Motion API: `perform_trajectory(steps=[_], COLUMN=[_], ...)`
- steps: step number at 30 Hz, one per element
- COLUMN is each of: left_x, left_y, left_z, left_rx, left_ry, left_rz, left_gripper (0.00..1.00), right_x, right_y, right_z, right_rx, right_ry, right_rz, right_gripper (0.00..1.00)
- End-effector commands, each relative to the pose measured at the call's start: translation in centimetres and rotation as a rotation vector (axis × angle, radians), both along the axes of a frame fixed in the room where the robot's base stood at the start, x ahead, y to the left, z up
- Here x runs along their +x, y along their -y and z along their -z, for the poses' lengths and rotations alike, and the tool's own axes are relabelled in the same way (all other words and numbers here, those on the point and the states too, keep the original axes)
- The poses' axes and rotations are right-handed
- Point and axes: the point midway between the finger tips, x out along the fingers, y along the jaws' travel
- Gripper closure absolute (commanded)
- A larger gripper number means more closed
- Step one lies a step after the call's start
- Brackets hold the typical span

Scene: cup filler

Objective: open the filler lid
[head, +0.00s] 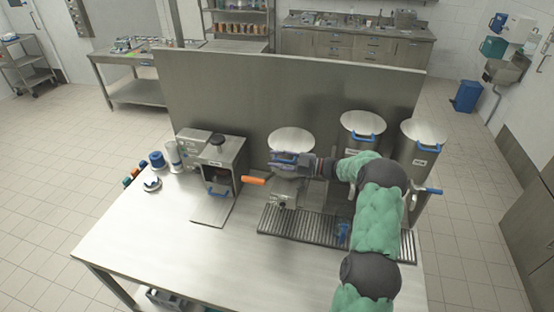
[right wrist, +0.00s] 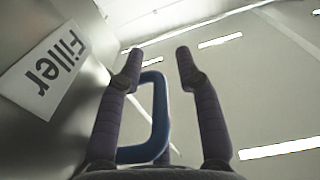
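The filler in the head view has a round steel lid (head: 291,139) lying flat on top, like the lids beside it. A "Filler" label (right wrist: 45,72) shows on its wall in the right wrist view. A blue handle (right wrist: 158,115) stands between the fingers of my right gripper (right wrist: 160,64), nearer the left finger, with a clear gap to the right finger. The gripper is open. In the head view the right gripper (head: 286,163) is at the front of the filler, below the lid, and partly hides the handle. My left gripper is not in view.
Two more steel containers with lids (head: 362,123) (head: 423,132) stand to the right. An orange-handled lever (head: 254,181) sticks out below the gripper. A steel box machine (head: 217,153) is to the left, a drip grate (head: 310,225) in front. The table's left front is clear.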

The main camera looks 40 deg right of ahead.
Motion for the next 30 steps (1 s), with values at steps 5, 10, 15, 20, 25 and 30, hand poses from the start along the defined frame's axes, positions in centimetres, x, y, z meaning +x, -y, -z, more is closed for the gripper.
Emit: perform_trajectory(steps=[5,10,15,20,25,30], left_x=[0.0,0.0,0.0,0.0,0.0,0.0], left_y=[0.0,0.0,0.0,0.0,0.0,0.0], left_z=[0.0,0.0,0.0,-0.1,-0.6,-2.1], left_rx=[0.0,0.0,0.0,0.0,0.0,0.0], left_ry=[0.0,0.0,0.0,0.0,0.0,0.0], left_rz=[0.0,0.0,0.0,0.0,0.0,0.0], left_gripper=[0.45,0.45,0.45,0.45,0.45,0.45], right_x=[0.2,0.1,0.1,0.1,0.2,0.3], right_y=[-0.1,-0.1,-0.1,-0.1,-0.1,0.0], right_z=[0.0,0.0,0.0,-0.1,-0.8,-2.7], right_rx=[0.0,0.0,0.0,0.001,0.018,0.072], right_ry=[0.0,0.0,0.0,-0.001,-0.014,-0.057], right_rz=[0.0,0.0,0.0,0.0,0.0,0.0], right_gripper=[0.65,0.79,1.0,1.0,1.0,1.0])
